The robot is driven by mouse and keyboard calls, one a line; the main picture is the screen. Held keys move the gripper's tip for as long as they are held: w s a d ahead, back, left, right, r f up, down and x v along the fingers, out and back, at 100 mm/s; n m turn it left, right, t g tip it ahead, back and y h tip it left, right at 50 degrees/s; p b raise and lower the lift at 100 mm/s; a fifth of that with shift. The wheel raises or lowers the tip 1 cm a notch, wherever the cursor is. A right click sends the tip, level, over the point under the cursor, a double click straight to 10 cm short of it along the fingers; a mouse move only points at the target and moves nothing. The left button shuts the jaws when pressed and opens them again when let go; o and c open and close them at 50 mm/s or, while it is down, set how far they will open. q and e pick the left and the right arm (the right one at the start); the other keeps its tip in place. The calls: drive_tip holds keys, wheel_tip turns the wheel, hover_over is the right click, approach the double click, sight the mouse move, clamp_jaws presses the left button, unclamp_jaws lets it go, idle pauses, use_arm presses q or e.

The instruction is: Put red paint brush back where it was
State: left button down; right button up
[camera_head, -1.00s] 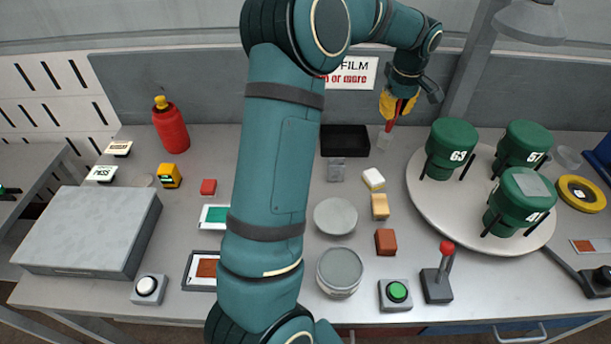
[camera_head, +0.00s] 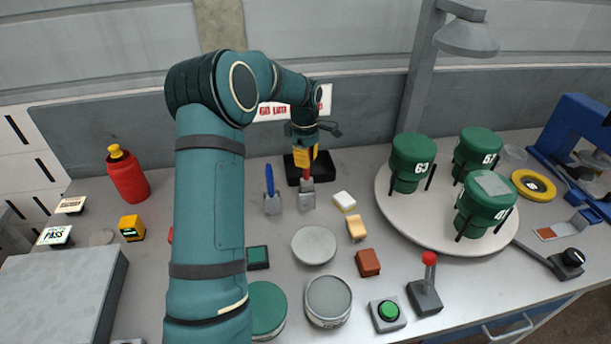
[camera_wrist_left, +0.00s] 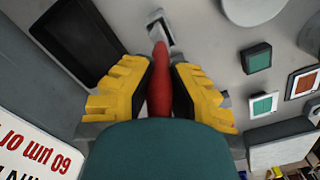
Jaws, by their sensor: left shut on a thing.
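The red paint brush (camera_head: 306,174) is upright between the yellow fingers of my left gripper (camera_head: 303,158). In the left wrist view my left gripper (camera_wrist_left: 160,88) is shut on the red handle (camera_wrist_left: 161,80), which points away from the camera. In the head view, the brush's lower end meets a small grey holder (camera_head: 307,198); I cannot tell whether it is seated in it or just above or in front. A blue paint brush (camera_head: 269,180) stands in a similar grey holder (camera_head: 272,206) to the left. My right gripper is out of view.
A black tray (camera_head: 323,162) lies behind the gripper; it also shows in the left wrist view (camera_wrist_left: 76,40). White (camera_head: 344,200) and tan (camera_head: 356,227) blocks are to the right, near the round platform (camera_head: 398,219) with green canisters (camera_head: 411,163). A grey disc (camera_head: 314,246) lies in front.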

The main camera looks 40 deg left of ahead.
sight(307, 179)
use_arm(q)
drive_tip(key=shift+f, duration=2.4)
drive_tip(key=shift+f+b, duration=0.2)
drive_tip(key=shift+b, duration=0.1)
drive_tip(key=c, duration=1.1)
unclamp_jaws()
drive_tip(key=shift+r, duration=0.15)
drive_tip(key=r, duration=0.6)
drive_tip(key=r+p, duration=0.1)
drive_tip(key=r, duration=0.5)
drive_tip(key=shift+s+a+r, duration=0.1)
drive_tip(key=shift+s+a, duration=0.05)
drive_tip(key=shift+a, duration=0.05)
drive_tip(key=shift+s+d, duration=0.1)
